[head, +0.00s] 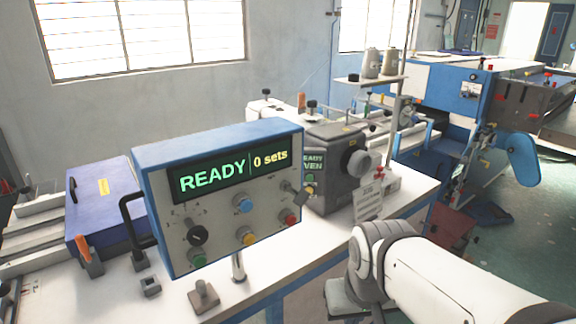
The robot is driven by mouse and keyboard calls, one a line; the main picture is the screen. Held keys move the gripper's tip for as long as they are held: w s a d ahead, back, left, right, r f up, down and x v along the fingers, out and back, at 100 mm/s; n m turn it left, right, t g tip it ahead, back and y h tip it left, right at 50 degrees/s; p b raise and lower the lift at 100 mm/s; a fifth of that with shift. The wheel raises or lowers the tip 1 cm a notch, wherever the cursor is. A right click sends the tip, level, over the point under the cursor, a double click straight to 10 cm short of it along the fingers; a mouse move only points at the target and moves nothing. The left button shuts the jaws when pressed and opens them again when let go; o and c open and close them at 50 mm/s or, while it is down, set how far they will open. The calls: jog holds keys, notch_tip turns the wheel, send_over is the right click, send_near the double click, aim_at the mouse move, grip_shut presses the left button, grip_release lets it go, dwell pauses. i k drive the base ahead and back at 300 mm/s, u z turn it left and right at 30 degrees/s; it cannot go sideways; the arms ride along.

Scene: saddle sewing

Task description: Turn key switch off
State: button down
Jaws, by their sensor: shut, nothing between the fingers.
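The control box (218,198) has a blue frame and a pale front panel. Its display (222,172) reads "READY" and "0 sets" in lit letters. A grey metal piece that looks like the key switch (299,195) sticks out at the panel's right edge. Its exact turn position is too small to tell. A black rotary knob (198,236) with marks around it sits at the panel's lower left. My arm enters at the lower right, well apart from the panel. My gripper's fingers do not show in this view.
Blue (243,204), red (290,217), yellow (246,237) and green (199,260) buttons share the panel. A black handle (130,220) is at the box's left. A grey machine head (333,165) stands close behind the box's right side. The white table (265,264) has small fixtures in front.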

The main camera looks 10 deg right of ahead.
aim_at(301, 196)
jog(key=z, duration=2.25)
jog(key=k, duration=0.5)
jog(key=u, duration=2.55)
